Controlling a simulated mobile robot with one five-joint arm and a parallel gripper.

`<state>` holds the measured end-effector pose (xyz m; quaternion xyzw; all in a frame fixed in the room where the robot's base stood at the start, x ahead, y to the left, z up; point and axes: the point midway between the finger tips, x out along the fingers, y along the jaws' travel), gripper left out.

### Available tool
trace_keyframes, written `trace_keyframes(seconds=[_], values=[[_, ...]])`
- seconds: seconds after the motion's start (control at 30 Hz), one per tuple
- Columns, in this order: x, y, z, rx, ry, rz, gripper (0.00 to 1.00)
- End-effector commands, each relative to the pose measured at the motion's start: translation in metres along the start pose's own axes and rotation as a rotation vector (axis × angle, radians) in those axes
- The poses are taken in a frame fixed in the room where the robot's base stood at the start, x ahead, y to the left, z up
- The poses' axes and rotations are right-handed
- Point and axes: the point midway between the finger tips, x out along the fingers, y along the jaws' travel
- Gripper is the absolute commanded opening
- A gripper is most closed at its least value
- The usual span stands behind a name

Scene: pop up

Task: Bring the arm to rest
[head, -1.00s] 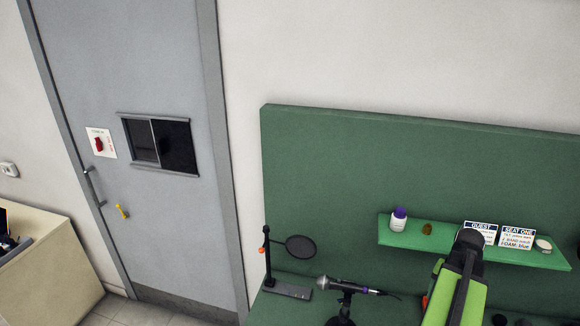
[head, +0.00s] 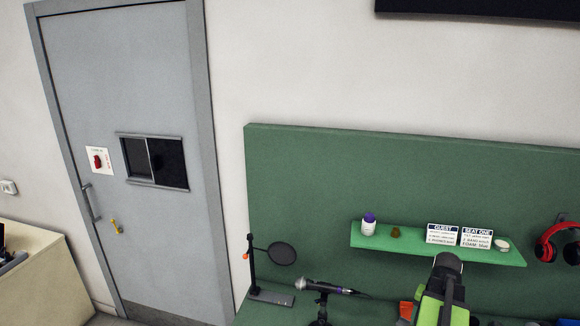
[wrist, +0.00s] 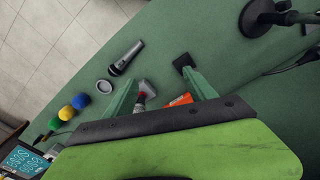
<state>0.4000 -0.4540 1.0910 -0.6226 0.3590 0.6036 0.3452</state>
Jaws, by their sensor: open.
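My arm (head: 442,292) shows at the lower right of the head view, its green part upright in front of the green desk (head: 262,308). My gripper (wrist: 158,77) shows in the wrist view. Its two green fingers are spread apart, with nothing held between the tips. It is above the green desktop, which lies below in the wrist view (wrist: 215,45).
A loose microphone (wrist: 126,58) and yellow, blue and green foam balls (wrist: 66,113) lie near the desk edge. A stand base (wrist: 265,16) is at upper right. The head view shows a microphone on a stand (head: 322,287), a shelf (head: 440,248) and red headphones (head: 553,240).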

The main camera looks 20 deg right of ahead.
Motion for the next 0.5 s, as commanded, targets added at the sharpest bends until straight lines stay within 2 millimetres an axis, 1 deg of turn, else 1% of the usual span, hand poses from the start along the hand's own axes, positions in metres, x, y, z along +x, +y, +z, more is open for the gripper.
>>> trace_keyframes(seconds=[0.03, 0.17, 0.27, 0.37, 0.47, 0.5], values=[[0.005, -0.013, 0.002, -0.022, 0.000, 0.000, 0.65], [0.014, -0.050, 0.009, -0.089, 0.000, -0.003, 0.65], [0.022, -0.086, 0.020, -0.154, 0.000, -0.005, 0.65], [0.032, -0.127, 0.036, -0.232, 0.000, -0.008, 0.65], [0.045, -0.178, 0.061, -0.333, -0.001, -0.012, 0.65], [0.051, -0.202, 0.076, -0.382, -0.002, -0.013, 0.65]])
